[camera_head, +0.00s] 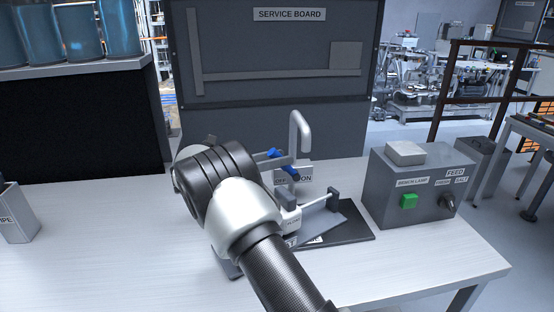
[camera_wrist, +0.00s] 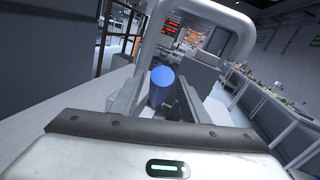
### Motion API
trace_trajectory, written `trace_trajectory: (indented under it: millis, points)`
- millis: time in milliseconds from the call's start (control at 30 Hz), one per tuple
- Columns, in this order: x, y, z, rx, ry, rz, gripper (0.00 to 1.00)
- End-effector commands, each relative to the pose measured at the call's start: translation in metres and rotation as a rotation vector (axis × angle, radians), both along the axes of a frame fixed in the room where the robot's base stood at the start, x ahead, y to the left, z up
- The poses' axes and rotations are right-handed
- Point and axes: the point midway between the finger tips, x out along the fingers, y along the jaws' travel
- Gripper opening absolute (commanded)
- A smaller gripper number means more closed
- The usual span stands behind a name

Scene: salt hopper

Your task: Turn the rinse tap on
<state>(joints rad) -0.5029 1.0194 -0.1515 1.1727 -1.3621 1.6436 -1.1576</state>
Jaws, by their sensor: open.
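The rinse tap has a grey curved spout (camera_head: 299,124) rising from the bench, with an OFF/ON plate (camera_head: 305,178) below it. Its blue lever (camera_head: 287,172) shows in parts around my gripper (camera_head: 279,163), whose fingers are partly hidden by my arm. In the wrist view, the rounded blue lever end (camera_wrist: 161,78) appears between the two fingers of my gripper (camera_wrist: 161,88). The jaws are open, with visible gaps beside the blue end; I cannot tell whether either finger touches it. The spout (camera_wrist: 193,8) arches over the fingers in that view.
A grey control box (camera_head: 405,205) with a green button (camera_head: 408,201) and dark knob (camera_head: 447,200) stands right of the tap. A dark tray (camera_head: 350,228) lies before the tap. The SERVICE BOARD (camera_head: 280,50) stands behind.

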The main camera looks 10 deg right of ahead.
Motion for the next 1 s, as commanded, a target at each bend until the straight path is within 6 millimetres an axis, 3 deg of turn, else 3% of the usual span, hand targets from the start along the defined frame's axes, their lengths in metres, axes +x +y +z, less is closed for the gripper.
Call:
trace_trajectory:
  millis: [67, 300, 533, 700, 1000]
  points:
    - [0.0, 0.0, 0.0, 0.0, 0.0, 0.0, 0.38]
    - [0.0, 0.001, 0.0, 0.0, 0.0, 0.0, 0.0]
    - [0.0, -0.002, 0.006, 0.022, 0.0, 0.001, 0.0]
    - [0.0, -0.01, 0.017, 0.143, 0.001, 0.0, 0.0]
    - [0.0, -0.017, 0.012, 0.259, 0.002, 0.0, 0.0]
